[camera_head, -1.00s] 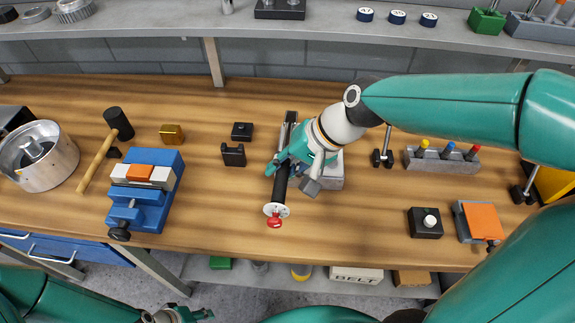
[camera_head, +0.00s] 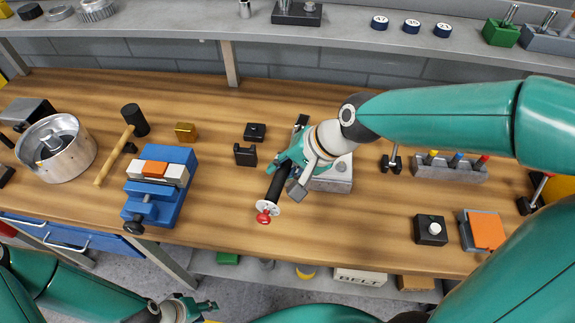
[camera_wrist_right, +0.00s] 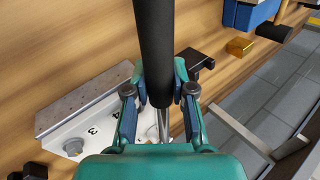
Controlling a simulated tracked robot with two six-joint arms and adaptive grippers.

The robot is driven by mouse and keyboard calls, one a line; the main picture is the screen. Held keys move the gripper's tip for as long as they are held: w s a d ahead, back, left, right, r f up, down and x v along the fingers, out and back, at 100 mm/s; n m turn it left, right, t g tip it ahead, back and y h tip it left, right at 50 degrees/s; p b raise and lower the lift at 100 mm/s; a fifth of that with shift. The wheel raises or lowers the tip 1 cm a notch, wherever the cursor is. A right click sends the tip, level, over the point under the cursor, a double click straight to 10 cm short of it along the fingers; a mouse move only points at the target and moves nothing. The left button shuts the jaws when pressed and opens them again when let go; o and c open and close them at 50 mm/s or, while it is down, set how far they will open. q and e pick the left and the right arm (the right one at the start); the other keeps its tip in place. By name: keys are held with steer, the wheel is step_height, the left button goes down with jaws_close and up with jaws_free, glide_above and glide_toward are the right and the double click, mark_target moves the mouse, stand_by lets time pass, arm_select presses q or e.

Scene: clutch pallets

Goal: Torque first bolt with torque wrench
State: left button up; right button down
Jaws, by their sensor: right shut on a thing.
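The torque wrench has a black handle (camera_head: 277,186) with a red end knob (camera_head: 263,217). My right gripper (camera_head: 290,162) is shut around the handle; in the right wrist view, both fingers (camera_wrist_right: 158,103) press on the black handle (camera_wrist_right: 153,45) from either side. The wrench's far end reaches the bench near a grey block (camera_head: 338,177), partly hidden by my arm. In the right wrist view this block (camera_wrist_right: 85,112) carries numbers and a bolt-like stud (camera_wrist_right: 73,147). Whether the wrench sits on a bolt is hidden. My left gripper (camera_head: 208,306) is low, off the bench front; its opening is unclear.
A blue vise (camera_head: 158,190), a mallet (camera_head: 130,135) and a metal pot (camera_head: 57,150) stand on the left. A black button box (camera_head: 430,230), an orange-topped box (camera_head: 484,230) and a bit holder (camera_head: 450,168) stand on the right. The front middle bench is clear.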

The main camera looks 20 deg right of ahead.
steer(key=shift+w+a+r, duration=0.1)
steer(key=shift+w+r, duration=0.05)
steer(key=shift+w+a+m+p, duration=0.3)
steer(key=shift+m+p, duration=0.1)
steer(key=shift+p, duration=0.25)
stand_by(0.9)
stand_by(0.5)
